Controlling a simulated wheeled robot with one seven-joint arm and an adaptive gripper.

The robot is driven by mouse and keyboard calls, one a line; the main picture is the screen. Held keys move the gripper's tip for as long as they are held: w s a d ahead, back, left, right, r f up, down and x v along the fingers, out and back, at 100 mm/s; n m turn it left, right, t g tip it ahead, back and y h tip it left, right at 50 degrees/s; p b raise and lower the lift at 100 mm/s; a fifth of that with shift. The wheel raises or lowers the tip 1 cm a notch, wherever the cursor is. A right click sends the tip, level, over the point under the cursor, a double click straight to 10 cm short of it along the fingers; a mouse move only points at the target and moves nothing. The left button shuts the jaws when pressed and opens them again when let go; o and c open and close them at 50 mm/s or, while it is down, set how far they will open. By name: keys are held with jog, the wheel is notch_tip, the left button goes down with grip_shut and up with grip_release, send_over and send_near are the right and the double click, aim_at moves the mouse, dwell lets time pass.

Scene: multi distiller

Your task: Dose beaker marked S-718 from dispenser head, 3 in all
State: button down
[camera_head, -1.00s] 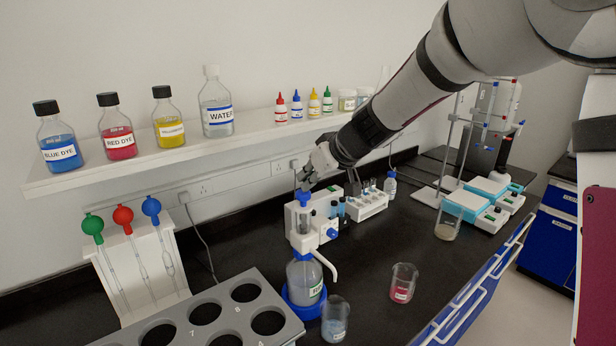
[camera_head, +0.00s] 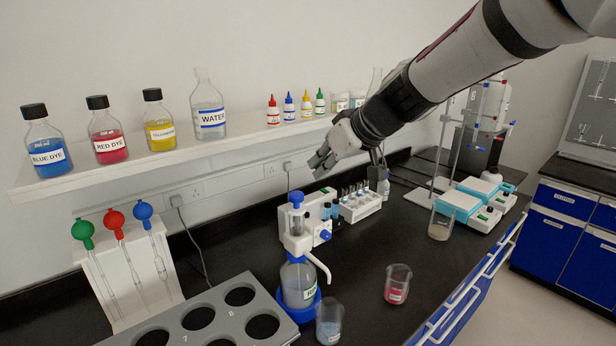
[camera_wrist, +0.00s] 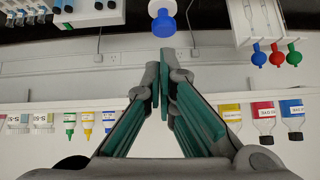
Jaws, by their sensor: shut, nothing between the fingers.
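The bottle-top dispenser (camera_head: 297,238) has a blue plunger knob (camera_head: 296,198) and a white curved spout to the right. Its bottle (camera_head: 298,285) stands in a blue base ring. A beaker with pale blue liquid (camera_head: 329,325) stands in front, near the spout. A beaker with red liquid (camera_head: 398,285) stands to the right, and a third beaker (camera_head: 440,225) stands farther back. Their marks are too small to read. My gripper (camera_head: 320,168) is shut and empty, above and right of the knob, apart from it. In the wrist view its fingertips (camera_wrist: 161,75) meet below the blue knob (camera_wrist: 162,22).
A grey rack with round holes (camera_head: 215,305) lies front left. A pipette stand (camera_head: 130,270) is behind it. The shelf (camera_head: 170,160) holds dye, water and dropper bottles. Behind the dispenser are a white box and vial rack (camera_head: 360,207). Bench between beakers is clear.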

aim_at(297, 194)
jog(key=shift+v, duration=1.2)
jog(key=c, duration=2.1)
grip_release()
jog(key=shift+s+d+r, duration=0.1)
jog(key=shift+d+r, duration=0.05)
jog(key=shift+r, duration=0.1)
jog(key=shift+c, duration=0.2)
jog(key=o, duration=0.4)
jog(key=shift+r, duration=0.15)
jog(key=o, duration=0.5)
jog(key=shift+w+a+r+n+g, duration=0.1)
jog(key=shift+w+a+n+g, duration=0.15)
jog(key=shift+w+n+g, duration=0.05)
jog(key=w+r+n+g+h+b, duration=0.1)
jog(key=w+r+n+g+b, duration=0.1)
jog(key=w+n+g+b, duration=0.5)
jog(key=shift+n+t, duration=0.5)
jog(key=shift+n, duration=0.3)
jog(key=p+x, duration=0.2)
jog(key=x, duration=0.2)
jog(key=s+p+x, duration=0.1)
jog(key=p+x, duration=0.1)
jog(key=x, duration=0.3)
jog(key=p+x, duration=0.1)
jog(key=x, duration=0.3)
jog(key=shift+s+a+f+p, duration=0.1)
jog(key=shift+s+f+p, duration=0.25)
jog(key=shift+f+p, duration=0.05)
grip_shut()
